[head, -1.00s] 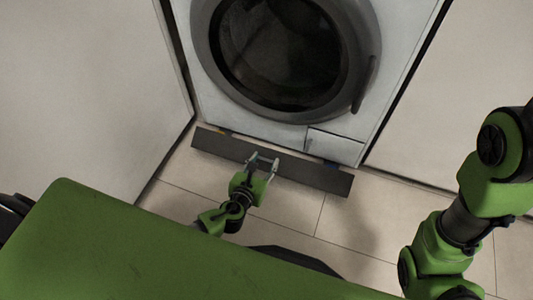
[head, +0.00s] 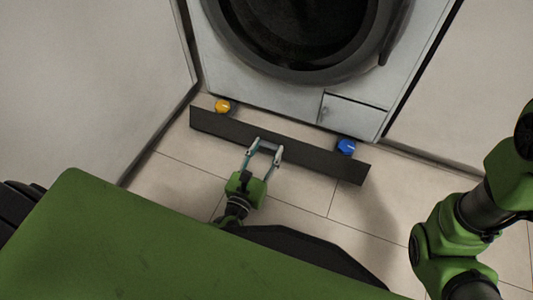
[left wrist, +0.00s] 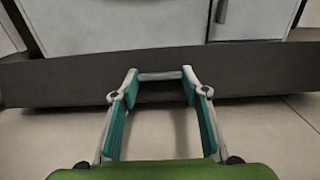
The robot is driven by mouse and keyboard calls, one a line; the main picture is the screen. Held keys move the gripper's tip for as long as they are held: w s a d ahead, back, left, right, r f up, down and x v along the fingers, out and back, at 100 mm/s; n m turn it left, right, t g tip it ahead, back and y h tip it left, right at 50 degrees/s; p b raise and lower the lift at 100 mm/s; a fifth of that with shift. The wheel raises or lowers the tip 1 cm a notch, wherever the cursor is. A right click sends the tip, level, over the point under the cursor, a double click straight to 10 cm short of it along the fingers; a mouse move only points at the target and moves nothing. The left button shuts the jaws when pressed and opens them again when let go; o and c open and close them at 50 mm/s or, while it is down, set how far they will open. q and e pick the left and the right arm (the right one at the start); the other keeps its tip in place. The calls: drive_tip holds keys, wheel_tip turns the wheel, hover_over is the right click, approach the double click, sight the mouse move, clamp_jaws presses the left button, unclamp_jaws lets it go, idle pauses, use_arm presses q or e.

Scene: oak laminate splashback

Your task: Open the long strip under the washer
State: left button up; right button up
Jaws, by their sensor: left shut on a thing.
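The long dark strip (head: 322,162) stands on the floor in front of the washer (head: 250,93), apart from its base with a gap between. It is a low, flat panel, slightly slanted in the head view, and spans the left wrist view (left wrist: 50,82). A short grey bar handle (head: 268,145) is on its front; it also shows in the left wrist view (left wrist: 160,76). My left gripper (head: 265,149) is shut on this handle, one finger at each end, also in the left wrist view (left wrist: 161,84). My right gripper is out of view.
A yellow round thing (head: 222,106) and a blue one (head: 346,147) show in the gap between strip and washer. A pale panel (head: 100,70) stands left. Tiled floor (head: 305,190) is clear before the strip.

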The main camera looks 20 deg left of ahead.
use_arm(q)
drive_tip(key=shift+s+f, duration=0.25)
drive_tip(key=shift+f, duration=0.4)
drive_tip(key=o, duration=1.6)
drive_tip(key=shift+w, duration=0.1)
drive_tip(key=shift+r, duration=0.1)
drive_tip(key=shift+w+r, duration=0.1)
drive_tip(key=shift+r, duration=0.2)
wheel_tip(320, 180, up, 10)
drive_tip(key=shift+f, duration=0.2)
